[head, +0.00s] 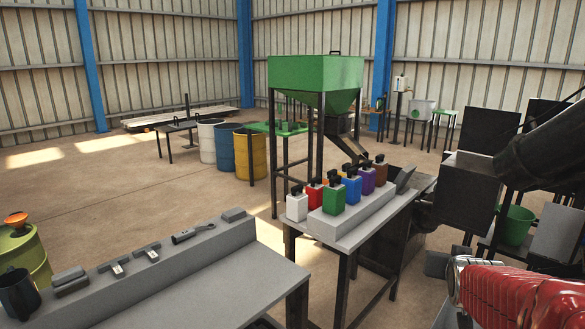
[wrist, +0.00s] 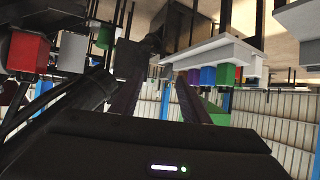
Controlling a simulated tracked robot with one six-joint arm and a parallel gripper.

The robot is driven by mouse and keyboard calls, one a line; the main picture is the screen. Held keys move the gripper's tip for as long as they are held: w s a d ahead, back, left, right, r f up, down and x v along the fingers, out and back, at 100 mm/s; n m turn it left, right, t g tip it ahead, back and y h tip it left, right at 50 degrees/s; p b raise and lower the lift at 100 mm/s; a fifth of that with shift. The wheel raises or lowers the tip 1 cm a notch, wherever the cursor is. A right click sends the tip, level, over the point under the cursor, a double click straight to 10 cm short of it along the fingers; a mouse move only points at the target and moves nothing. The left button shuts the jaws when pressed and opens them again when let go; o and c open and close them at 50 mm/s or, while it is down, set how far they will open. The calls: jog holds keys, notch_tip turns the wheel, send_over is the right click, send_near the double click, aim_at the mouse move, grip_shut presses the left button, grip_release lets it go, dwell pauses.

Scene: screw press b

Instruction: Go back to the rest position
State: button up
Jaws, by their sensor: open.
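My gripper (wrist: 158,82) shows in the wrist view as two dark fingers, spread apart with nothing between them. The wrist picture is upside down, with benches and coloured containers hanging from the top and the wall below. In the head view a dark link of my arm (head: 545,148) reaches in from the right edge. My gripper cannot be made out in the head view. No held object shows.
Several coloured containers, one of them green (head: 334,199), stand on a grey raised block on a table (head: 378,230). A green hopper (head: 315,75) stands behind. A grey bench (head: 190,285) with tools is front left. Open floor (head: 95,205) lies left.

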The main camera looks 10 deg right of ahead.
jog(key=s+a+f+n+g+y, duration=0.1)
jog(key=s+a+n+g+y, duration=0.1)
jog(key=s+a, duration=0.9)
jog(key=s+a+f+n+g+y, duration=0.2)
jog(key=s+a+n+g+y, duration=0.1)
jog(key=s+a, duration=0.8)
jog(key=a, duration=0.4)
jog(key=shift+a+n+y, duration=0.3)
jog(key=shift+y, duration=0.1)
jog(key=shift+s+f, duration=0.1)
jog(key=shift+c, duration=1.4)
jog(key=shift+d, duration=0.1)
